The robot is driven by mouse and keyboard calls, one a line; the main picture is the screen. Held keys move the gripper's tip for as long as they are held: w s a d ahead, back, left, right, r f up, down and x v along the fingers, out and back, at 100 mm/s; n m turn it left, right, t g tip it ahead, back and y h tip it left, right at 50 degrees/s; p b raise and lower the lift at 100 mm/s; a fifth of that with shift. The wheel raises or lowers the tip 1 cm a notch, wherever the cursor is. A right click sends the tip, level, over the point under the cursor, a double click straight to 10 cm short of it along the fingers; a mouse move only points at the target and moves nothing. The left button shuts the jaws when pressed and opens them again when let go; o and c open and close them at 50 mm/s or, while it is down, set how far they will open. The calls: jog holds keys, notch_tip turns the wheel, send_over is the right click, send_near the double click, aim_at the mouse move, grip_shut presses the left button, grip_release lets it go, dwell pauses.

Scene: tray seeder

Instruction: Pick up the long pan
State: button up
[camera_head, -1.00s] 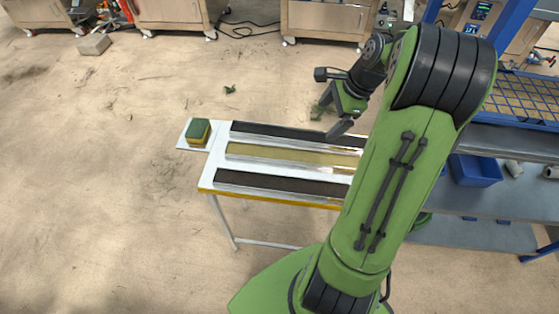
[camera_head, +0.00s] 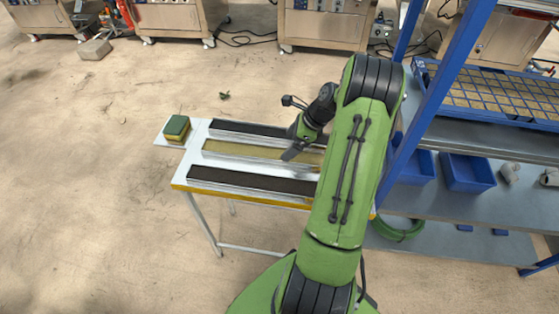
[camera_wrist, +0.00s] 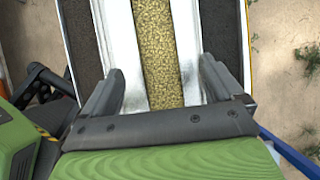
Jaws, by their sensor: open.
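Three long, narrow pans lie side by side on a white table (camera_head: 176,172). The middle pan (camera_head: 240,150) has pale metal sides and holds yellowish grain. The far pan (camera_head: 245,130) and near pan (camera_head: 235,179) hold dark material. My gripper (camera_head: 290,154) is over the middle pan near its right part. In the wrist view my open gripper (camera_wrist: 162,68) has one finger on each side of the middle pan (camera_wrist: 122,40), and nothing is gripped. I cannot tell whether the fingertips reach below its rim or touch it. My arm hides the pans' right ends.
A green and yellow block (camera_head: 177,126) sits at the table's left end. A blue-framed shelf (camera_head: 460,135) with a gridded tray and blue bins (camera_head: 467,173) stands close on the right. The floor at left is mostly clear.

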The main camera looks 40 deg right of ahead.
aim_at(277, 157)
jog(key=b+x, duration=0.2)
jog(key=x, duration=0.3)
jog(key=shift+a+f+b, duration=0.15)
jog(key=shift+f+b, duration=0.1)
jog(key=shift+b, duration=0.05)
jog(key=shift+s+r, duration=0.1)
jog(key=c, duration=1.1)
